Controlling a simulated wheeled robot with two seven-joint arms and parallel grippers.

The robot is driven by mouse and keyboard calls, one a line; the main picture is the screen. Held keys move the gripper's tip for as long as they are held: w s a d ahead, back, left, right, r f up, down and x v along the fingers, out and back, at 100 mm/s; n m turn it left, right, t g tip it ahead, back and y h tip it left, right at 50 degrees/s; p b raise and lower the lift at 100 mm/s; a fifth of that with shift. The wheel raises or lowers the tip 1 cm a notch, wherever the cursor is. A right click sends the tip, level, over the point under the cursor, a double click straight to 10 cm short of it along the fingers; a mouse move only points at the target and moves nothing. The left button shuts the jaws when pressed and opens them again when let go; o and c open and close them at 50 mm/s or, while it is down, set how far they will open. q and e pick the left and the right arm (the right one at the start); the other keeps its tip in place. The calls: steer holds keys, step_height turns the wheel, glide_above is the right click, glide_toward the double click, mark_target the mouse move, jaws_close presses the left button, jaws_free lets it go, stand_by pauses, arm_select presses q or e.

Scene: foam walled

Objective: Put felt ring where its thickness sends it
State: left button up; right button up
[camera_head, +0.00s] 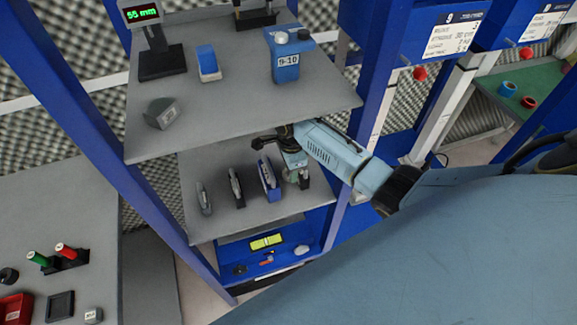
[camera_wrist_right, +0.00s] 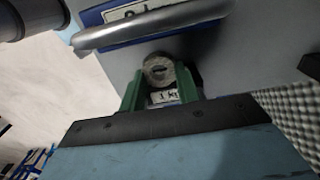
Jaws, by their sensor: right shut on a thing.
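The felt ring (camera_wrist_right: 158,70) is a small grey round piece with a dark slot-like centre. In the right wrist view it sits between the green fingers of my right gripper (camera_wrist_right: 158,82), which is shut on it. In the head view my right gripper (camera_head: 297,172) reaches in from the right over the middle shelf (camera_head: 225,225), at the right end of a row of upright holders (camera_head: 268,178). The ring is too small to tell apart there. A white label shows behind the fingers in the wrist view, partly hidden. My left gripper is not in view.
The upper shelf (camera_head: 225,115) overhangs the middle one. It carries a green-digit display (camera_head: 142,13), a blue-and-white block (camera_head: 208,63), a blue container marked 9-10 (camera_head: 286,67) and a grey block (camera_head: 161,112). A blue post (camera_head: 372,95) stands close to my right arm.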

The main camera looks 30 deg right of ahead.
steer(key=shift+w+d, duration=0.2)
steer(key=shift+w, duration=0.7)
steer(key=shift+f+b, duration=0.35)
steer(key=shift+f, duration=1.4)
steer(key=shift+s+f, duration=0.1)
steer(key=o, duration=1)
step_height(320, 180, up, 8)
steer(key=shift+f+p, duration=0.15)
steer(key=shift+p, duration=0.5)
